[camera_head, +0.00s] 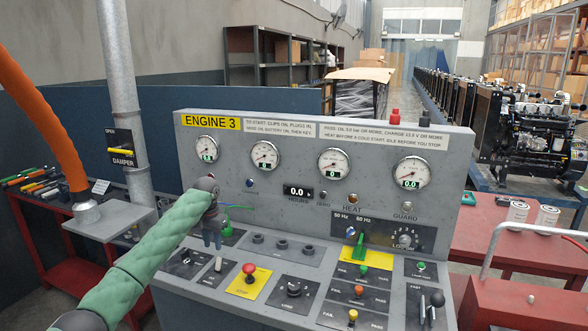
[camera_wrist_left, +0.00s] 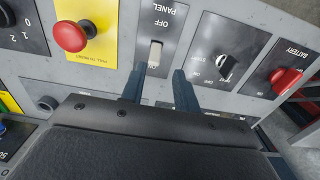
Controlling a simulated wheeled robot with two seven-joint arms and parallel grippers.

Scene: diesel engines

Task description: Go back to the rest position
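My left gripper (camera_head: 212,242) reaches in from the left on a green-sleeved arm and points down over the left part of the grey engine console (camera_head: 266,150). In the left wrist view its two dark blue fingers (camera_wrist_left: 158,90) are apart, with nothing gripped between them. The white PANEL switch (camera_wrist_left: 155,54) shows just beyond the gap between the fingertips; I cannot tell whether they touch the panel. In the head view this switch (camera_head: 219,264) is below the gripper. My right gripper is not in view.
A red stop button (camera_head: 249,269) stands up right of the gripper. A black knob (camera_wrist_left: 225,67) and a red battery knob (camera_wrist_left: 286,80) are near the fingers. A metal pole (camera_head: 118,70) and an orange hose (camera_head: 45,130) stand at left. A red bench (camera_head: 490,235) is at right.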

